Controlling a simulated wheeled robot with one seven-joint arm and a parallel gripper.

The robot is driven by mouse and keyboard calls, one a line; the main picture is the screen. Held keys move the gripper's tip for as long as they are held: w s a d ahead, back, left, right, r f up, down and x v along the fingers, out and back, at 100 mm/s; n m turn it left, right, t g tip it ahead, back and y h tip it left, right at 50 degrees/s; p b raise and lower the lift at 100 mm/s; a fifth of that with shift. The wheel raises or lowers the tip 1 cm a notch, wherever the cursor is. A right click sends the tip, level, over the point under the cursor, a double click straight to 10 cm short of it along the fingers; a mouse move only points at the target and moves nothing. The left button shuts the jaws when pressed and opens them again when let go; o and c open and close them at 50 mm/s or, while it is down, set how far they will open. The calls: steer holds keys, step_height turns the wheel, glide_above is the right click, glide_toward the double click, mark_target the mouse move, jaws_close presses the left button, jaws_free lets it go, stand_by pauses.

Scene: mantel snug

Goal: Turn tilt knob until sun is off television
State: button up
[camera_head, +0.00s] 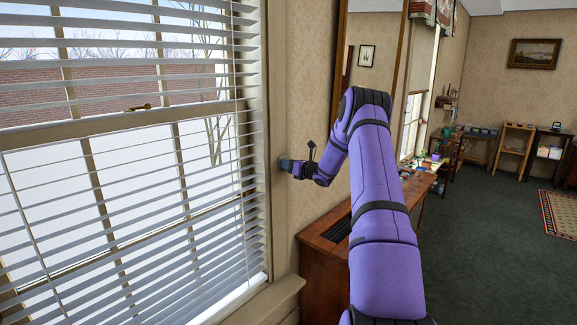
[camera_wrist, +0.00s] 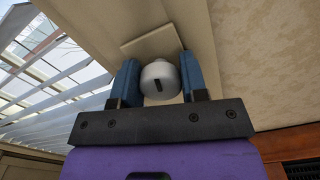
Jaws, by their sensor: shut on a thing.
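The tilt knob (camera_wrist: 160,80) is a pale round knob with a dark slot mark, on a cream plate (camera_wrist: 152,43) on the window frame in the wrist view. My gripper (camera_wrist: 158,82) has its two blue fingers on either side of the knob, shut on it. In the head view my gripper (camera_head: 284,164) reaches the right side of the window frame, and the knob is hidden there. The white blinds (camera_head: 130,170) have their slats tilted open, with snow and a brick wall showing between them. No television can be made out in either view.
A wooden cabinet (camera_head: 325,262) stands below my arm, right of the window sill (camera_head: 262,303). A wood-framed mirror or opening (camera_head: 372,45) is behind my arm.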

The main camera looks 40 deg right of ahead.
steer(key=shift+d, duration=0.1)
steer(key=o, duration=0.9)
steer(key=shift+s, duration=0.15)
steer(key=s, duration=0.7)
steer(key=s+d, duration=0.1)
steer(key=s, duration=0.2)
steer(key=shift+s, duration=0.25)
